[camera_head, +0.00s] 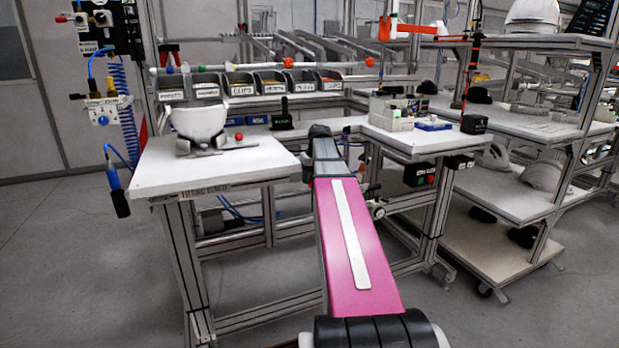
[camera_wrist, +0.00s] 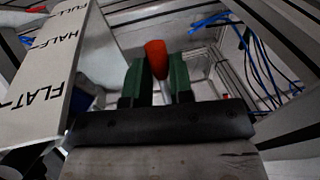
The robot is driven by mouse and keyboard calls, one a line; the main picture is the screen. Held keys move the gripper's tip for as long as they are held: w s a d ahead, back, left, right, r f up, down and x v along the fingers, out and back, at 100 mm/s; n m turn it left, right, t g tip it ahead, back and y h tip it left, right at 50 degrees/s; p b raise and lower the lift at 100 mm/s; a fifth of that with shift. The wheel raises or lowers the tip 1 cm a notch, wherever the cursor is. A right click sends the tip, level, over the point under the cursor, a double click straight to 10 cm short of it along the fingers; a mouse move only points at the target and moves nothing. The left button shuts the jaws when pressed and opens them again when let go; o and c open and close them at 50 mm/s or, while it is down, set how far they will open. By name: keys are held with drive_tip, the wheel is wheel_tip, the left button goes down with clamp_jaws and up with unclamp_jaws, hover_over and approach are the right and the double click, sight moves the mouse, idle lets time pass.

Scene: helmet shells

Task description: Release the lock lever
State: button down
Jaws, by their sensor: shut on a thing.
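In the wrist view the lever's orange-red grip (camera_wrist: 155,57) stands upright between the two green fingers of my gripper (camera_wrist: 158,72). The fingers are shut on it, and a thin pale stem shows below the grip. Left of it is a pale plate (camera_wrist: 42,85) printed FULL, HALF and FLAT. In the head view my pink arm reaches down toward the white bench (camera_head: 225,178). My gripper and the lever are hidden behind the arm there, so the lever's lock state cannot be told.
A white helmet shell (camera_head: 199,121) sits in a holder on the bench, with a red ball knob (camera_head: 239,136) beside it. Labelled bins (camera_head: 240,85) line the back. A second table (camera_head: 410,138) and a shelf rack (camera_head: 540,125) stand right. Blue cables (camera_wrist: 250,45) hang near my gripper.

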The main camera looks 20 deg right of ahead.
drive_tip(key=shift+f, duration=0.15)
drive_tip(key=c, duration=1)
unclamp_jaws()
drive_tip(key=v, duration=1.1)
drive_tip(key=shift+s, duration=0.2)
drive_tip(key=shift+f, duration=0.1)
